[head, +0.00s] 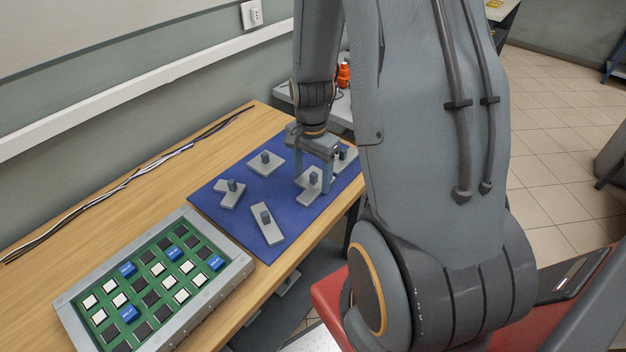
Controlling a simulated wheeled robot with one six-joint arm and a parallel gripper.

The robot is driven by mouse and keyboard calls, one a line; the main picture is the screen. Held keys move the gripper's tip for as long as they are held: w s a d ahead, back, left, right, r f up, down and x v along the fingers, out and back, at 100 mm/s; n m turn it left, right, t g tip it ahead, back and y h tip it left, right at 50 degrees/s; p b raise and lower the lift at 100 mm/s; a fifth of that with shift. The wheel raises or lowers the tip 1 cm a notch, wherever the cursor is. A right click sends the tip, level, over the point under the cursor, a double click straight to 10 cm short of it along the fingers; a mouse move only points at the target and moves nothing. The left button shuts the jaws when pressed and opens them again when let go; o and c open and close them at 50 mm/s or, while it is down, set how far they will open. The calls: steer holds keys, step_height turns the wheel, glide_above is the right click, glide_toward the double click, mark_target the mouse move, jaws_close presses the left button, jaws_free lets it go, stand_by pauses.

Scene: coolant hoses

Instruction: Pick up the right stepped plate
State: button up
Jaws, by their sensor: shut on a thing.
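The right stepped plate (304,182) is grey with an upright peg, and it is at the blue mat's right part. My gripper (313,177) points down over it, its fingers on either side of the peg, shut on it. The plate appears to be at mat level; I cannot tell whether it touches the mat. Another stepped plate (228,197) with a peg lies at the mat's left. My gripper's fingers hide part of the right plate.
A square plate (262,168) and an oblong plate (269,232) lie on the blue mat (236,231). Another plate (348,161) is partly hidden behind my arm. A framed green board (142,285) with black, white and blue blocks stands left on the wooden table (110,207). Cables run along the wall.

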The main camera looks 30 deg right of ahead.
mark_target(312, 173)
steer(key=shift+r, duration=0.1)
step_height(312, 173, up, 10)
steer(key=shift+f+b, duration=0.1)
steer(key=shift+b, duration=0.65)
